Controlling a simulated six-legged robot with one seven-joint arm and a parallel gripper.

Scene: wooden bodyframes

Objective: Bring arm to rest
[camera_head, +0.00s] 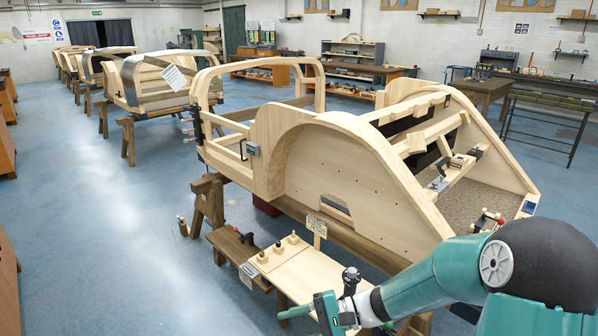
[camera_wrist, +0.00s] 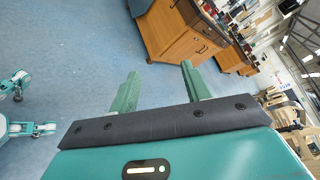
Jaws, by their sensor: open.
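My gripper (camera_wrist: 160,90) shows in the wrist view with its two green fingers spread apart and nothing between them. Beyond them are blue floor and a wooden cabinet. In the head view my green arm reaches in from the lower right, and my gripper (camera_head: 298,314) is at the bottom, pointing left. It is in front of a small wooden bench (camera_head: 305,278) beside the nearest wooden bodyframe (camera_head: 335,172). The small size of the fingers in the head view hides their gap.
The bodyframe rests on wooden trestles (camera_head: 208,205). More bodyframes (camera_head: 150,80) stand in a row at the back left. The blue floor (camera_head: 110,220) on the left is clear. A wooden cabinet (camera_wrist: 175,30) stands past my fingers in the wrist view. Workbenches (camera_head: 365,72) line the back.

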